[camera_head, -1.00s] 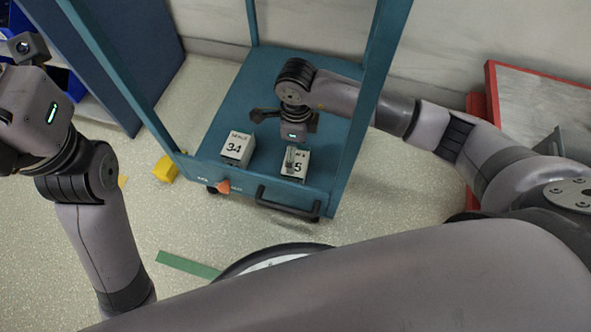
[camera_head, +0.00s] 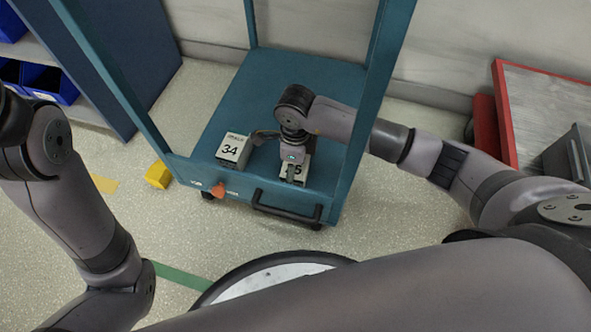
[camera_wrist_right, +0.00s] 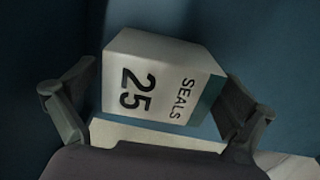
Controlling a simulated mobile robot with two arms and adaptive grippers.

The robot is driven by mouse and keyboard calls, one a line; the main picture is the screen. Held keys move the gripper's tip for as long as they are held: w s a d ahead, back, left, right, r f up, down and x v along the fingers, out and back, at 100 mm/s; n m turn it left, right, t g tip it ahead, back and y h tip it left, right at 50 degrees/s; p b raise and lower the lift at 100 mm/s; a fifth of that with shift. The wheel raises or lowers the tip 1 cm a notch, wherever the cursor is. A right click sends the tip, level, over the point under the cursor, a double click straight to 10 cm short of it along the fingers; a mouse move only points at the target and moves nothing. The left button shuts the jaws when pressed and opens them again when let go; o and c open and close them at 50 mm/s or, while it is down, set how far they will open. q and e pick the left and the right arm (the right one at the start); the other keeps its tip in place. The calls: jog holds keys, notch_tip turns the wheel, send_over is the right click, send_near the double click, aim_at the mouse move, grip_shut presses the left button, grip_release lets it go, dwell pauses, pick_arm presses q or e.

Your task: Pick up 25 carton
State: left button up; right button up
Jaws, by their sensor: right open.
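The 25 carton (camera_head: 301,171) is a pale box on the blue cart shelf, largely hidden under my right gripper (camera_head: 291,165) in the head view. In the right wrist view the carton (camera_wrist_right: 158,82) shows black "25" and "SEALS" print and a teal patch on one side. My right gripper (camera_wrist_right: 153,108) is open, with one finger on either side of the carton. The left finger looks slightly apart from it; whether the right one touches, I cannot tell. My left gripper is out of view; only links of that arm show at the left.
A similar carton marked 34 (camera_head: 233,150) stands just left on the same blue cart (camera_head: 240,105). Cart posts rise on both sides of my right arm. A black handle (camera_head: 287,208) runs along the near edge. A yellow block (camera_head: 158,175) lies on the floor at left.

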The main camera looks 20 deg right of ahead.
jog(key=c, duration=1.2)
jog(key=shift+c, duration=0.4)
jog(key=shift+r, duration=0.15)
